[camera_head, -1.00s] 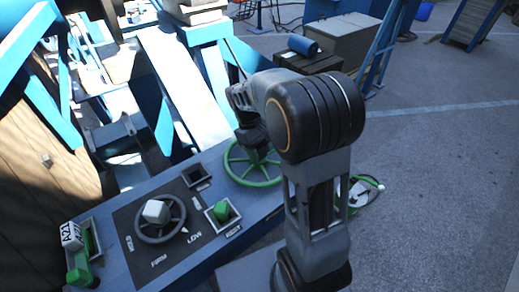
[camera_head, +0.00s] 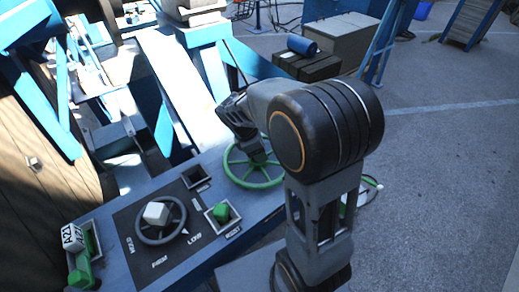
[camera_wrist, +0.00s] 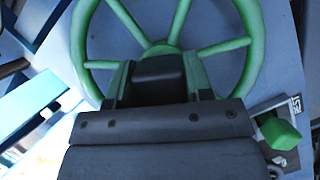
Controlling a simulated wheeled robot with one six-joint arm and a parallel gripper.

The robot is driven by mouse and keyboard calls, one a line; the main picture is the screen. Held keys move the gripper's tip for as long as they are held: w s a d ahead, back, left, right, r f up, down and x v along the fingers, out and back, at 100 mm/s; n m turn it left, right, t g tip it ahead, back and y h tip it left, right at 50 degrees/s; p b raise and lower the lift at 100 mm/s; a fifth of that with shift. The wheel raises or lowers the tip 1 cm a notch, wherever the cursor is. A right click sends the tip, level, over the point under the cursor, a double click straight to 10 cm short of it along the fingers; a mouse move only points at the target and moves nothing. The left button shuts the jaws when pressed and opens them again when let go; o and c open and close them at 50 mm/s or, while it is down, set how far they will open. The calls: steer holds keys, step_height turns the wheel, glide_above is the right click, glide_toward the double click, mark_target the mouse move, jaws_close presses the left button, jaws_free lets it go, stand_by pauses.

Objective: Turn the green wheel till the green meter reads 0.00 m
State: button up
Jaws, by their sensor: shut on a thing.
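The green wheel (camera_head: 232,176) has a round rim with several spokes and lies on the blue console's right end. My gripper (camera_head: 256,155) reaches down onto the wheel from above. I cannot make out a green meter or any reading in either view.
Blue beams stand behind. Crates (camera_head: 340,45) stand at the back; open floor lies right.

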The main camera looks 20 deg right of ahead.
steer(key=n+t, duration=0.1)
steer(key=n, duration=0.3)
steer(key=shift+w+n+t+p, duration=0.15)
steer(key=shift+n+t+p, duration=0.25)
steer(key=shift+n, duration=0.3)
steer(key=o, duration=1.3)
steer(key=b+v, duration=0.1)
steer(key=v, duration=1.3)
steer(key=shift+b, duration=0.3)
